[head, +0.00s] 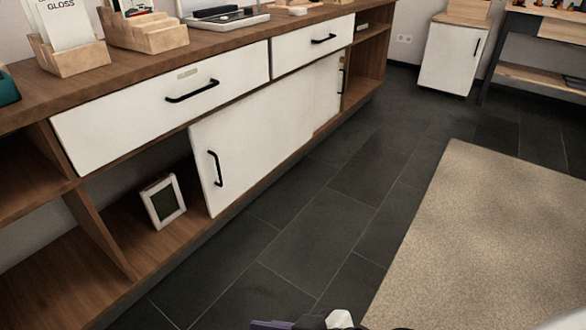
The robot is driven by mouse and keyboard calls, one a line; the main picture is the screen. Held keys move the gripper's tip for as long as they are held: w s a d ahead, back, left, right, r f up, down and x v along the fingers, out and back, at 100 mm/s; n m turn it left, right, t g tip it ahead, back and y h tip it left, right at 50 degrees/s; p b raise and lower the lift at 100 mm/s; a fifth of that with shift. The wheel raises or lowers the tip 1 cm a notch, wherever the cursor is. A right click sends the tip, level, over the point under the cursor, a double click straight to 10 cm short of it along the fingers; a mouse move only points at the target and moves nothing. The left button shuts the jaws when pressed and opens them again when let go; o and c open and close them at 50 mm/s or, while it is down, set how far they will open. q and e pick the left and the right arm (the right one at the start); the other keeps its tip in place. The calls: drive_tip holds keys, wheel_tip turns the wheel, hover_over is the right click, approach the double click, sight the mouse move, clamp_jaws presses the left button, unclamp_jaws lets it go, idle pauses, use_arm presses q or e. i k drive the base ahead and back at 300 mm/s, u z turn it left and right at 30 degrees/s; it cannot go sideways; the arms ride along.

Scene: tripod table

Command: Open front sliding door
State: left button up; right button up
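The front sliding door (258,133) is a white panel in the lower part of the long wooden cabinet. Its black vertical handle (215,168) is near its left edge. Left of it, the lower compartment is open and a white-framed item (163,201) stands inside. A second white lower panel (327,90) shows partly behind its right end, with a dark handle (341,80) near the far right edge. Neither gripper can be made out.
Two white drawers with black handles (192,91) (323,39) sit above the doors. Card holders and trays stand on the wooden top (110,66). Dark floor tiles (320,222) lie clear before the cabinet, with a beige rug (490,240) at right. A small white cabinet (447,59) stands behind.

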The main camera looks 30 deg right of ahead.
sight(236, 145)
drive_tip(key=z, duration=0.4)
drive_tip(key=i, duration=1.3)
drive_tip(key=u, duration=0.65)
